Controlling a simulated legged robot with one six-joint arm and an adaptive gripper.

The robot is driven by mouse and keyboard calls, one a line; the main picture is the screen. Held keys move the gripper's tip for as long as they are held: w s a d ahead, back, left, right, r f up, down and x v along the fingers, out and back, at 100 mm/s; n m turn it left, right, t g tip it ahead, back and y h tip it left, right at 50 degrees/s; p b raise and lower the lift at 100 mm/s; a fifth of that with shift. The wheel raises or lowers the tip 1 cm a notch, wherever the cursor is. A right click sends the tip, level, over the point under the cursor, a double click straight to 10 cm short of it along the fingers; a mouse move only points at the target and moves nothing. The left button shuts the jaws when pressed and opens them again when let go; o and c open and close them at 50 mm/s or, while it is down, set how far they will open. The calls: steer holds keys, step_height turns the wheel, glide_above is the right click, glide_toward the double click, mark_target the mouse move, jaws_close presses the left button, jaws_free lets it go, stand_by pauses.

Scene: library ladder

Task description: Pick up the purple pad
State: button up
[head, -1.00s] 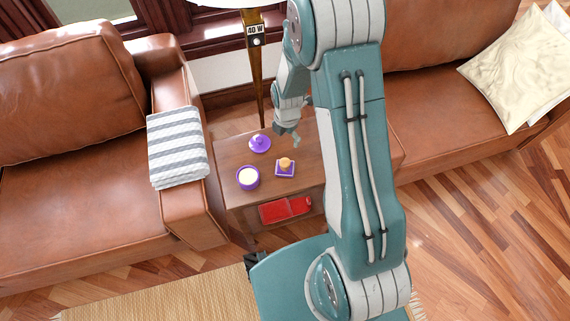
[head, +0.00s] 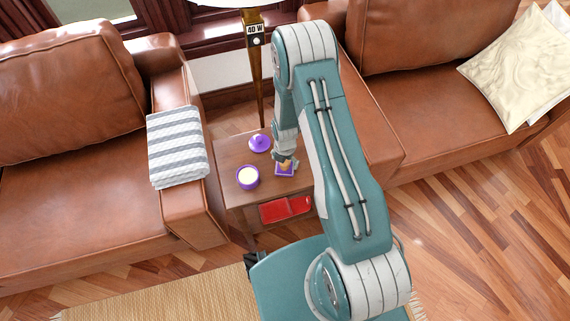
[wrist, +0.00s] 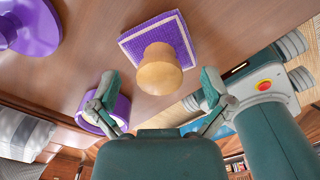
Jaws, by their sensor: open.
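The purple pad (wrist: 133,38) is a square purple pad with a pale edge and a round wooden knob (wrist: 160,70) on it. It lies on the small wooden side table. In the head view the pad (head: 285,172) is partly hidden by my gripper (head: 285,160). In the wrist view my gripper (wrist: 160,105) is open and empty, with its fingers spread wide. The knob shows ahead of and between the fingertips. No contact between fingers and pad is visible.
On the table (head: 232,150) are a purple lid-like piece (head: 260,143) behind the pad and a purple round container (head: 248,177) to its left. A red item (head: 286,209) sits below the tabletop. Brown sofas (head: 75,160) flank the table. A lamp post (head: 256,80) stands behind.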

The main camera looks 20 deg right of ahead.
step_height(320, 180, down, 2)
steer(key=shift+f, duration=0.15)
steer(key=c, duration=1.1)
steer(key=shift+o, duration=0.2)
steer(key=shift+s, duration=0.1)
